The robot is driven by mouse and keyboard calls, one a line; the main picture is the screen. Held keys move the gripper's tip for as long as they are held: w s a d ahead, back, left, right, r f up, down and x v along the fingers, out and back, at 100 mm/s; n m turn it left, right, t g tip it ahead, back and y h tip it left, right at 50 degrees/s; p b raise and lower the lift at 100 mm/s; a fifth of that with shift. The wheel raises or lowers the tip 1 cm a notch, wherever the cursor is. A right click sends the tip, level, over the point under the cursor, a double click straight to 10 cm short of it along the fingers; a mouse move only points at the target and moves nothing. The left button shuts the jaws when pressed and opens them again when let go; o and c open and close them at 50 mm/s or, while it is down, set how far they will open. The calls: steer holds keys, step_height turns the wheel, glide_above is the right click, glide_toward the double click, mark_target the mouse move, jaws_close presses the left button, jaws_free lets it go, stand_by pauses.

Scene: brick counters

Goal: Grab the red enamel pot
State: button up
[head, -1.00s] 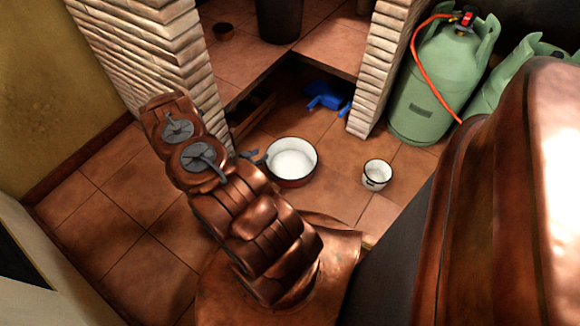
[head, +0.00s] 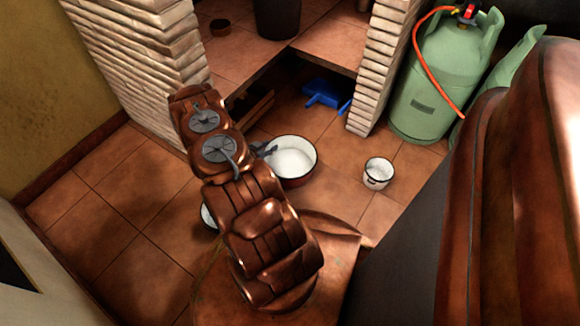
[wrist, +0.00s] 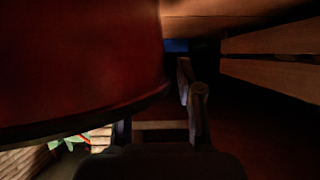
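The red enamel pot (head: 303,177), with a white inside and dark rim, stands on the tiled floor in the head view. My gripper (head: 267,149) is low at the pot's left side, partly hidden by my arm. In the wrist view the pot's dark red wall (wrist: 75,60) fills the left and top left, very close. My gripper (wrist: 158,116) shows there with its fingers apart, one in front of the dark gap on the right and one below the pot's lower edge. Whether a finger touches the pot is too dark to tell.
A small white enamel mug (head: 378,174) stands to the right of the pot. A white rimmed vessel (head: 208,217) shows partly behind my arm. A blue object (head: 326,94) and a wooden crate (head: 250,112) lie under the counter. Brick pillars and a green gas cylinder (head: 432,85) stand behind.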

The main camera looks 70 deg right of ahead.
steer(key=shift+s+d+f, duration=0.1)
steer(key=shift+d+f, duration=0.15)
steer(key=shift+d, duration=0.25)
jaws_close()
stand_by(0.5)
